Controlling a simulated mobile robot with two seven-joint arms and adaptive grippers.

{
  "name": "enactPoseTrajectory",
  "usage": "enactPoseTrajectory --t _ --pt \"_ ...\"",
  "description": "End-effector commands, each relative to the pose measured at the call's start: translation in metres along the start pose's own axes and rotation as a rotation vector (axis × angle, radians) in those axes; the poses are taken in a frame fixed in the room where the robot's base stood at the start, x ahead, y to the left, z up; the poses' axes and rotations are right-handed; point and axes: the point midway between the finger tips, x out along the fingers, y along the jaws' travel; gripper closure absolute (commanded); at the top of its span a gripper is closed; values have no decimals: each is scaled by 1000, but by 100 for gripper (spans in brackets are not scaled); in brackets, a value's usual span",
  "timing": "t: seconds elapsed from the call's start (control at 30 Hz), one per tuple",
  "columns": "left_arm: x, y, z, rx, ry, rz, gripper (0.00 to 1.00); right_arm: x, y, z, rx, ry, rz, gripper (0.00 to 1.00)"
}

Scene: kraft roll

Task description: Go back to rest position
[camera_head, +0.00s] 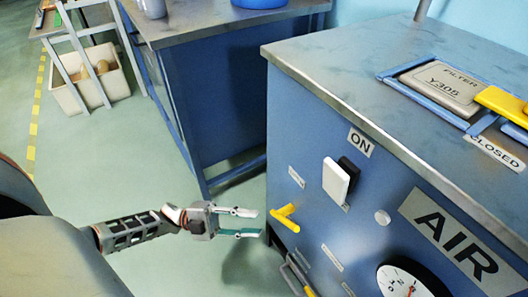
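My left arm comes in from the lower left. Its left gripper (250,223) is open, its two fingers apart with nothing between them. The fingertips point right, close to the yellow handle (284,215) on the front of the blue machine cabinet (310,130). A gap shows between the fingers and the handle. My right gripper is out of view.
The cabinet front also carries a white switch (337,181) by an ON label and a round gauge (398,284). A filter cover (440,88) lies on top. A blue workbench (215,90) stands behind, and a white bin (88,82) at upper left. Green floor lies open between.

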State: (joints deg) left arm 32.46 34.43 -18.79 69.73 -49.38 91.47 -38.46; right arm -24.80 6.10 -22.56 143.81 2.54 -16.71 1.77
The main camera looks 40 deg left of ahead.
Motion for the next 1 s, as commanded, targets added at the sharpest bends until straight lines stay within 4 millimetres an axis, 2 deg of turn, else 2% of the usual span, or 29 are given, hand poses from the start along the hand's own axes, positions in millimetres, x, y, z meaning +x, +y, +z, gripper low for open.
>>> enactPoseTrajectory --t 0.2,0.73,0.87,0.97,1.0 --pt "-7 0 0 -1 0 0 72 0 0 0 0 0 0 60" --pt "-4 0 -2 0 1 0 72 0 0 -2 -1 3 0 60" --pt "18 1 -19 2 6 -4 72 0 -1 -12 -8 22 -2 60" --pt "52 1 -49 -6 6 -16 72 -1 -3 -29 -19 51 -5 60" --pt "68 1 -65 -15 4 -24 72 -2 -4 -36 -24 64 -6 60"
